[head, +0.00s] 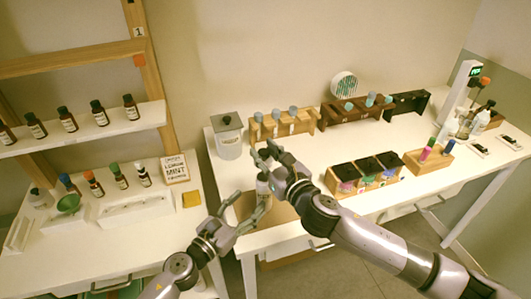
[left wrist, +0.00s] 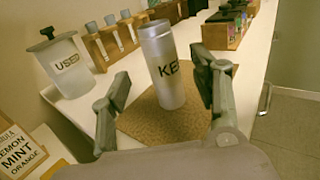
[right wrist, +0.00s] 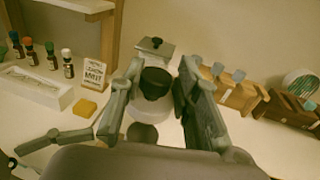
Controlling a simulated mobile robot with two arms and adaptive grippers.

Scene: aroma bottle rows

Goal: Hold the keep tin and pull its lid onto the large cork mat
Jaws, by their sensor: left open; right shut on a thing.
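The silver keep tin (left wrist: 164,68), lettered "KE…", stands upright on the large cork mat (left wrist: 148,126). The mat also shows in the head view (head: 240,208). My left gripper (head: 243,208) is open, with its fingers on either side of the tin and gaps showing. My right gripper (head: 268,155) is above the tin in the head view. In the right wrist view it is shut on a dark round piece (right wrist: 155,82), which looks like the tin's lid. No dark lid shows on the tin in the left wrist view.
The "USED" jar (left wrist: 75,66) stands left of the mat. A wooden rack of bottles (head: 284,123) is behind. A box with black-topped sections (head: 363,174) lies right. A yellow sponge (head: 191,199) is on the left table.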

